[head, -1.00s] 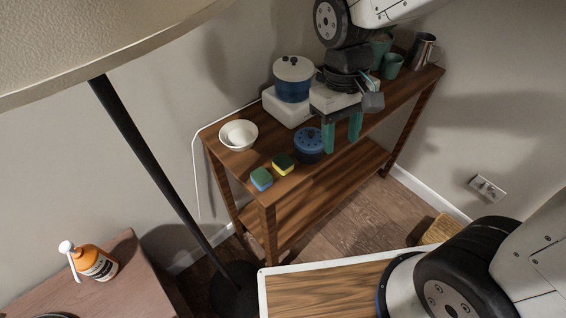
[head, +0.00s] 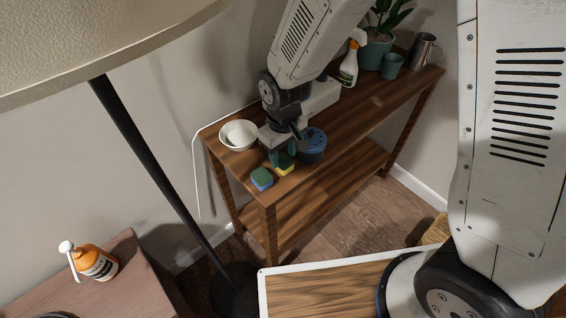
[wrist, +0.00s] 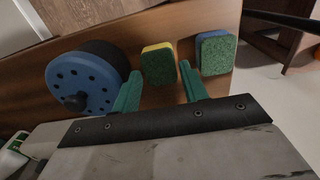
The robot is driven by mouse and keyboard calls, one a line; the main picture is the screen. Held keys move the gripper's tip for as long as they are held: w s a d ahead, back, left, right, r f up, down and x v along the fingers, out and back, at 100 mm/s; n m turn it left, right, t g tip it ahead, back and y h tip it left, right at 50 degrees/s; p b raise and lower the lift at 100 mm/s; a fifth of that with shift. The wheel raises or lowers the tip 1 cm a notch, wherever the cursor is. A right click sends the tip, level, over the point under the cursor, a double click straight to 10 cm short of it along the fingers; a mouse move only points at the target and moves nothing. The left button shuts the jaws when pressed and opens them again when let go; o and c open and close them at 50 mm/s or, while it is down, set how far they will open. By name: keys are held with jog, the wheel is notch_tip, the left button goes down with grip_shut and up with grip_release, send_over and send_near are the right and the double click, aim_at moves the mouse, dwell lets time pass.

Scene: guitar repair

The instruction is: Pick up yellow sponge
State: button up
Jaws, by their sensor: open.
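The yellow sponge (head: 284,168) with a green scouring side lies on the wooden shelf top, between a blue sponge and a blue lidded pot. In the wrist view the yellow sponge (wrist: 158,63) sits just beyond my fingertips, roughly between their lines. My gripper (head: 281,158) is open and empty, its green fingers above and close to the yellow sponge, partly covering it in the head view. The fingers also show in the wrist view (wrist: 160,85). A blue sponge (head: 261,179) with a green top lies beside it; it also shows in the wrist view (wrist: 215,52).
The blue pot (head: 312,146) stands close on the right of the yellow sponge. A white bowl (head: 238,135) is behind on the left. A spray bottle (head: 348,68), plant pot (head: 376,52) and metal pitcher (head: 422,50) stand farther right. A lamp pole (head: 150,165) stands at left.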

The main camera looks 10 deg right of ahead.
jog(key=shift+f, duration=0.95)
jog(key=c, duration=0.7)
jog(key=shift+c, duration=0.2)
jog(key=shift+r, duration=0.2)
